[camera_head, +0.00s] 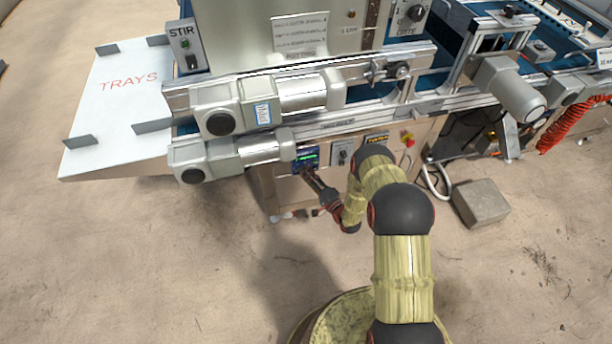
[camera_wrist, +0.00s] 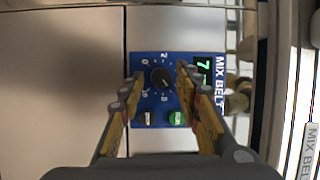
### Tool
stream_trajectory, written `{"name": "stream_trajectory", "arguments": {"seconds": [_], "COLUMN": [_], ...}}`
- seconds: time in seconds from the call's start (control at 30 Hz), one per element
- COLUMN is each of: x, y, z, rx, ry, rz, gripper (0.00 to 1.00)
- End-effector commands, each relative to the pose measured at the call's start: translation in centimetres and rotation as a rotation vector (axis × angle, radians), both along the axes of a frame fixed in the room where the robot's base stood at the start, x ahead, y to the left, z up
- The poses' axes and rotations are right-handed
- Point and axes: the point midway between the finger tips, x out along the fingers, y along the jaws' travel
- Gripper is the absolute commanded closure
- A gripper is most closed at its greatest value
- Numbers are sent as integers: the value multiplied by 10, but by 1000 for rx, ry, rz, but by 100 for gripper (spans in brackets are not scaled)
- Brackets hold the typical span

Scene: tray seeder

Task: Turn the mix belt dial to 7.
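The mix belt dial (camera_wrist: 162,78) is a round black knob on a blue panel (camera_wrist: 150,103), with numbers around it. The exact direction of its pointer is hard to make out. A small display (camera_wrist: 203,69) beside it shows green characters that look like a 7. My gripper (camera_wrist: 160,75) is open, with one finger on each side of the dial and a visible gap on both sides. In the head view, my gripper (camera_head: 312,177) is just in front of the small blue panel (camera_head: 306,153); the dial is too small to see there.
Below the dial are a dark button (camera_wrist: 145,118) and a green button (camera_wrist: 178,118). Grey motors (camera_head: 240,150) overhang the panel's left in the head view. Another dial plate (camera_head: 342,152) is to its right. A grey block (camera_head: 480,203) lies on the floor.

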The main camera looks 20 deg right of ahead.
Motion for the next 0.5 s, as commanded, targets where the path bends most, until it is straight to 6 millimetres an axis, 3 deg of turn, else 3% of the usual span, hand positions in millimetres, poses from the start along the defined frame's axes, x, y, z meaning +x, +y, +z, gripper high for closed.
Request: {"name": "stream_trajectory", "arguments": {"seconds": [0.33,0.5], "x": [0,-11], "y": [0,-5], "z": [1,0], "rx": [-1,-1], "ry": [-1,0], "rz": [1,-1], "gripper": [61,61]}}
